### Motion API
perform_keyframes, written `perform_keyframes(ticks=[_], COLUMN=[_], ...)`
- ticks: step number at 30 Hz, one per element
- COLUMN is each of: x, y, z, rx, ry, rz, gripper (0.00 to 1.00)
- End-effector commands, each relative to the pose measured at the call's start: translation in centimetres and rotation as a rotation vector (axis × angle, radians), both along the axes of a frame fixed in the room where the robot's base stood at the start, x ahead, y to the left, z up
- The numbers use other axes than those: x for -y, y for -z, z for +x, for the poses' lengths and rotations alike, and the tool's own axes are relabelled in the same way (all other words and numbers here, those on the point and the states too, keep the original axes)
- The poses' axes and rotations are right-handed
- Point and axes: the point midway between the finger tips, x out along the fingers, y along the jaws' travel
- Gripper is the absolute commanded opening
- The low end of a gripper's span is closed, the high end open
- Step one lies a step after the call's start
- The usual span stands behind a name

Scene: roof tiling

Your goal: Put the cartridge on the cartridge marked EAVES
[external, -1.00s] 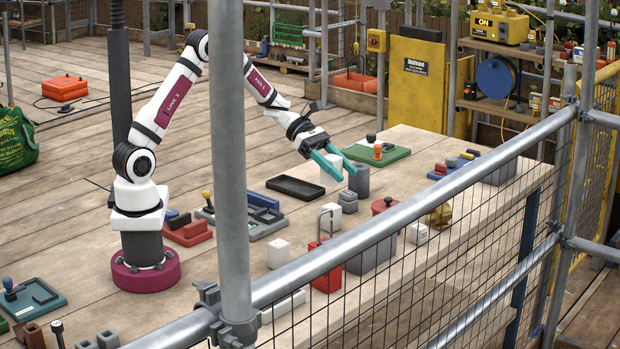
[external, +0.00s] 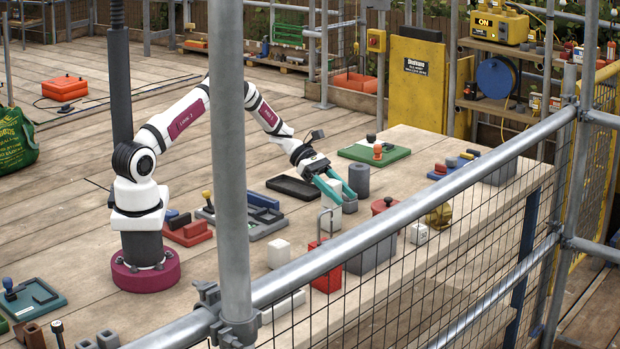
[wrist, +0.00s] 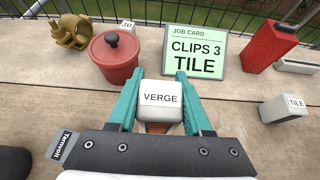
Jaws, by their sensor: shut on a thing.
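My gripper (external: 342,195) is shut on a white block marked VERGE (wrist: 160,97), with one teal finger on each side. In the external view the held white block (external: 331,193) is low over the bench, among small grey pieces; I cannot tell whether it touches anything. Another white block marked TILE (wrist: 285,108) stands apart at the right of the wrist view. A white cube (external: 278,254) stands on the bench in the external view, its marking unreadable. I see no EAVES mark in either view.
A green job card reading CLIPS 3 TILE (wrist: 196,50) stands beyond the gripper. A red lidded pot (wrist: 114,57), a brass-coloured piece (wrist: 82,30) and a red container (wrist: 270,45) stand around it. A grey cylinder (external: 359,181) is close beside the fingers. A black tray (external: 291,188) lies behind.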

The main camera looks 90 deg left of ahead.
Motion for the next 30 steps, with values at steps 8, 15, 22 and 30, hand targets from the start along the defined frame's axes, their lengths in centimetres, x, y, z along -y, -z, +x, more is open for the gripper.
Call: perform_keyframes(ticks=[8, 15, 22, 30], x=[0.0, 0.0, -3.5, -7.0], y=[0.1, -0.2, -2.8, -5.6], z=[0.0, 0.0, -3.3, -6.9], rx=[0.0, 0.001, 0.002, 0.001], ry=[0.0, 0.0, -0.005, -0.003], rz=[0.0, 0.001, 0.002, 0.001], gripper=[0.79, 0.79, 0.79, 0.79])
